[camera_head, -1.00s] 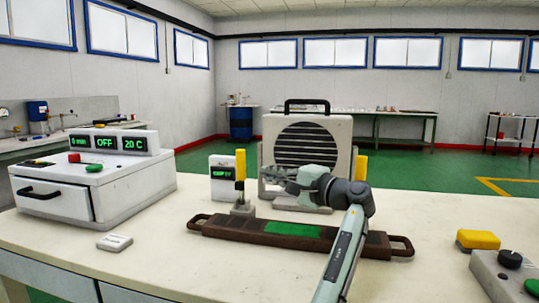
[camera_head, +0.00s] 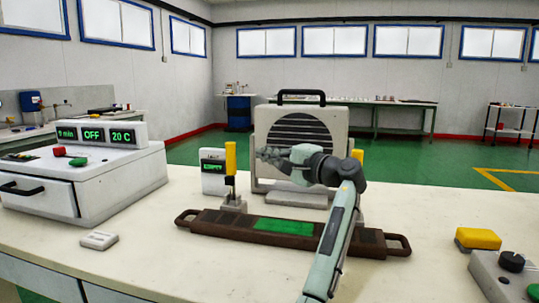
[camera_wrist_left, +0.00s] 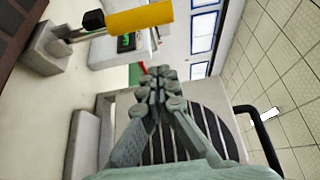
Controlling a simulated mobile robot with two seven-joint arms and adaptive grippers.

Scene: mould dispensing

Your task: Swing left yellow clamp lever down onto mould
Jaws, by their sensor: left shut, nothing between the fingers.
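The left yellow clamp lever (camera_head: 230,158) stands upright on its small grey clamp base (camera_head: 233,204), at the left part of the brown mould (camera_head: 215,222). In the left wrist view the lever's yellow handle (camera_wrist_left: 140,18) crosses the top. The mould is long, with a green panel on top and a handle at each end. My left gripper (camera_head: 262,155) is shut and empty, raised above the mould to the right of the lever, with a small gap in the picture. The second yellow lever (camera_head: 357,155) is mostly hidden behind my arm. My right gripper is not in view.
A grey fan-like unit (camera_head: 262,140) stands behind my gripper. A small display box (camera_head: 213,180) is behind the left lever. A white oven-like box (camera_head: 110,180) is at the left. A yellow block (camera_head: 477,238) and a control box (camera_head: 505,275) are at the right.

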